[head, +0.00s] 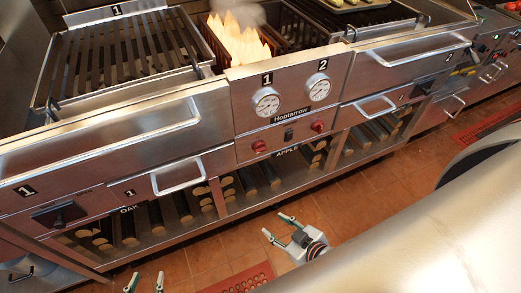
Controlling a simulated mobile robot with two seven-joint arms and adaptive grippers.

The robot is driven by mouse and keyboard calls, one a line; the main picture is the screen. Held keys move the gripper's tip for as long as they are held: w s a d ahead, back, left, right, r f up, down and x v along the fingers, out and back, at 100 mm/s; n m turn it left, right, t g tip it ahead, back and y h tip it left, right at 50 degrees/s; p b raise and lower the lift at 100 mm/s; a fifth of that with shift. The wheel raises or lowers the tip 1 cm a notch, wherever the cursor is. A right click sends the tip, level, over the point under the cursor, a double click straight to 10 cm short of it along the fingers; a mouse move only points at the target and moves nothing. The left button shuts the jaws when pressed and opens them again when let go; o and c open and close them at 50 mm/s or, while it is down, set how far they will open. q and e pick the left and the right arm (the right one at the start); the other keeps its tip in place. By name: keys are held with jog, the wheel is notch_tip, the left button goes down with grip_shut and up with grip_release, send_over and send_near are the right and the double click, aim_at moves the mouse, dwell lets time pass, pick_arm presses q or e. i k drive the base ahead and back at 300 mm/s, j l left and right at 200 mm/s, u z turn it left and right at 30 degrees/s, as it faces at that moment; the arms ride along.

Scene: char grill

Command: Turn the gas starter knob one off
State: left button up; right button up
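The grill's centre panel (284,95) has gauges marked 1 and 2. A red knob (258,146) sits below gauge 1, and another red knob (317,126) sits below gauge 2. No readable label shows which is the gas starter knob one. A small black switch (288,135) is between them. My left gripper (145,281) is at the bottom edge, open and empty, with only its fingertips showing. My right gripper (277,226) is open and empty over the floor, below and in front of the panel. Neither gripper touches a knob.
Flames (238,42) rise behind the panel between two grates. A long handle (100,150) and a drawer handle (178,178) stick out at left. Another long handle (420,50) is at right. Logs (185,215) fill the lower shelf. Tiled floor lies in front.

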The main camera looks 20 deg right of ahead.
aim_at(259, 147)
jog(key=l, duration=0.65)
jog(key=k+l, duration=0.15)
jog(key=l, duration=0.55)
